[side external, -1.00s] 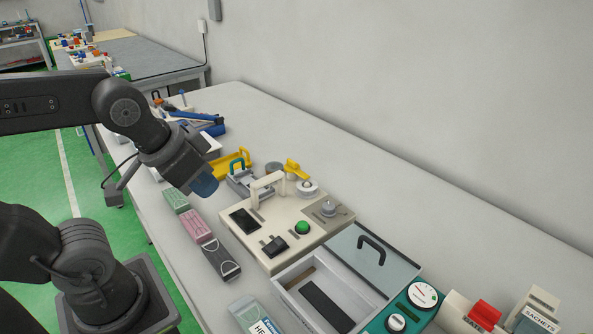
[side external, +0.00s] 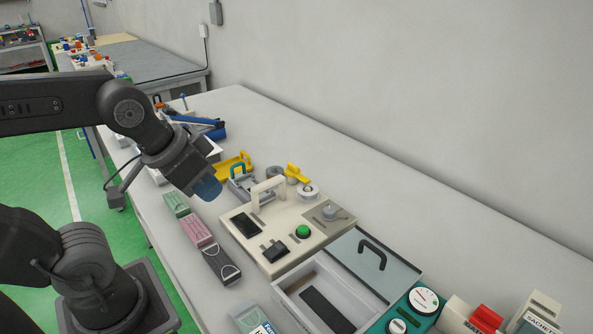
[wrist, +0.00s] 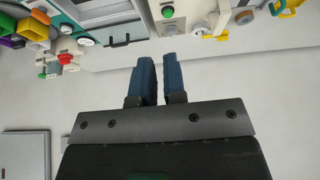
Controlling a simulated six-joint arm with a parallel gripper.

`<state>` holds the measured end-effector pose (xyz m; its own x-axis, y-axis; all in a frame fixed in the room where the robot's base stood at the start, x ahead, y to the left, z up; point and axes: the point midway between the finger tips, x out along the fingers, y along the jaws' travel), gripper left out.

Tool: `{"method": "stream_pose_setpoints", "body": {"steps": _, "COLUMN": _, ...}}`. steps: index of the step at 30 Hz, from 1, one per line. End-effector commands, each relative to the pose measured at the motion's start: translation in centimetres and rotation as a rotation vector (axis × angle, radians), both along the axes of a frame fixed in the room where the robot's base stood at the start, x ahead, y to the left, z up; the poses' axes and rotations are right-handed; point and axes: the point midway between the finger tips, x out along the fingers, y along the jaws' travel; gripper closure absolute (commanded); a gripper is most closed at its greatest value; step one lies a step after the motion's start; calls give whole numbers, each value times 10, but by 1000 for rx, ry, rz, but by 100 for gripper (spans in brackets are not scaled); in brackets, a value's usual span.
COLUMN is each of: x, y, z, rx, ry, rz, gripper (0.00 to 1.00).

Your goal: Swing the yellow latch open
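A small yellow piece that looks like the latch (side external: 297,173) stands beside a round grey part, behind the cream panel with the arched handle. A second yellow part (side external: 233,165), wider and tray-like, lies to its left, near my gripper. My gripper (side external: 208,188) points down above the table, left of the cream panel and apart from both yellow parts. In the wrist view its two blue fingers (wrist: 159,80) have a narrow gap between them and hold nothing. A yellow part (wrist: 287,7) shows at the top right there; I cannot tell which one.
The cream panel (side external: 258,228) carries a green button (side external: 303,232), a black lever and a grey knob. A pink box (side external: 197,232) and other small boxes line the table's front edge. An open grey box (side external: 285,287) is nearer the camera.

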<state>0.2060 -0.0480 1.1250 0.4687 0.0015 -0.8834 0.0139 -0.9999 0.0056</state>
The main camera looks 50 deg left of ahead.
Motion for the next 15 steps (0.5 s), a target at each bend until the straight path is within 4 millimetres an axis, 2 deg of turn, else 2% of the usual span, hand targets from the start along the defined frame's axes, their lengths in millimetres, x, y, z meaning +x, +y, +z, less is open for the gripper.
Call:
{"method": "stream_pose_setpoints", "body": {"steps": 1, "x": 6, "y": 2, "z": 4, "rx": -8, "ry": 9, "rz": 23, "gripper": 84}}
{"method": "stream_pose_setpoints", "body": {"steps": 5, "x": 36, "y": 9, "z": 23, "rx": -54, "ry": 52, "rz": 143, "gripper": 71}}
{"method": "stream_pose_setpoints", "body": {"steps": 8, "x": 72, "y": 20, "z": 38, "rx": -103, "ry": 98, "rz": 285, "gripper": 62}}
{"method": "stream_pose_setpoints", "body": {"steps": 12, "x": 125, "y": 40, "z": 50, "rx": -170, "ry": 158, "rz": 494, "gripper": 62}}
{"method": "stream_pose_setpoints", "body": {"steps": 15, "x": 163, "y": 58, "z": 51, "rx": -212, "ry": 201, "rz": 645, "gripper": 62}}
